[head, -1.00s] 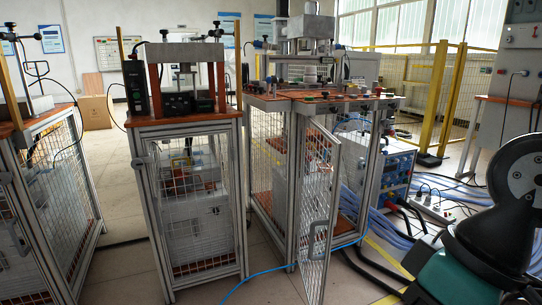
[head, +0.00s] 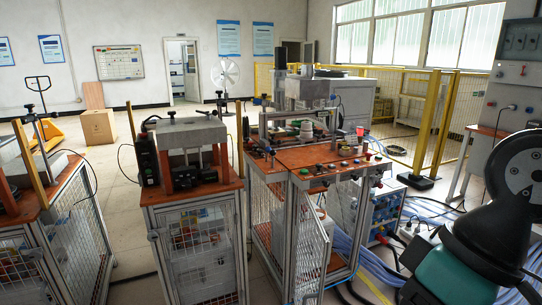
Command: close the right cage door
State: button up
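The right cage (head: 262,205) is a metal-framed stand with wire mesh sides and a reddish-brown top. Its mesh door (head: 311,250) stands open, swung out toward me from the front of the stand. The lower part of the door is cut off by the bottom edge of the picture. Part of my own arm, black and teal, fills the lower right. My gripper is out of view, so its distance from the door does not show.
A middle stand (head: 192,192) with a mesh front is left of the right cage, and another stand (head: 50,222) is at far left. Blue cables (head: 375,268) lie on the floor at right. A yellow fence (head: 440,115) is behind. Open floor lies farther back.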

aim_at(320, 295)
jog(key=u, duration=0.05)
jog(key=k, duration=1.1)
jog(key=u, duration=1)
jog(key=i, duration=1.45)
jog(key=z, duration=0.95)
jog(key=i, duration=0.35)
jog(key=z, duration=0.7)
